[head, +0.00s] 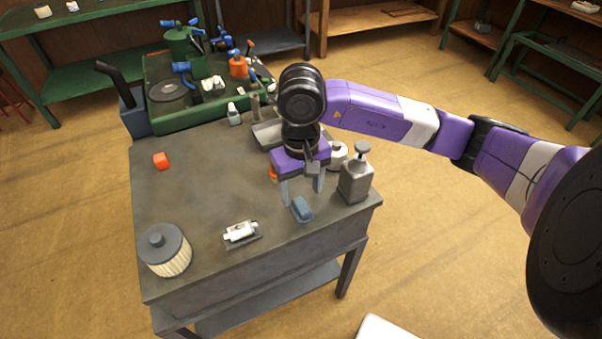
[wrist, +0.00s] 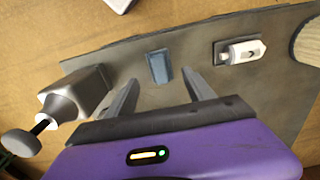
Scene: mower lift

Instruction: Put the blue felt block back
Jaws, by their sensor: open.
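The blue felt block (head: 302,209) lies on the grey table top (head: 205,190) near its front right edge. In the wrist view the blue felt block (wrist: 159,66) lies just beyond my fingertips, roughly between their lines. My gripper (head: 303,198) points down above the table, its two grey fingers apart with nothing between them. It also shows in the wrist view (wrist: 163,78), open and empty. I cannot tell how high the fingertips are above the table.
A grey pump bottle (head: 355,180) stands right of my gripper. A white part on a dark plate (head: 241,233) and a pleated filter (head: 166,252) stand to the left. A green mower (head: 190,88) is behind.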

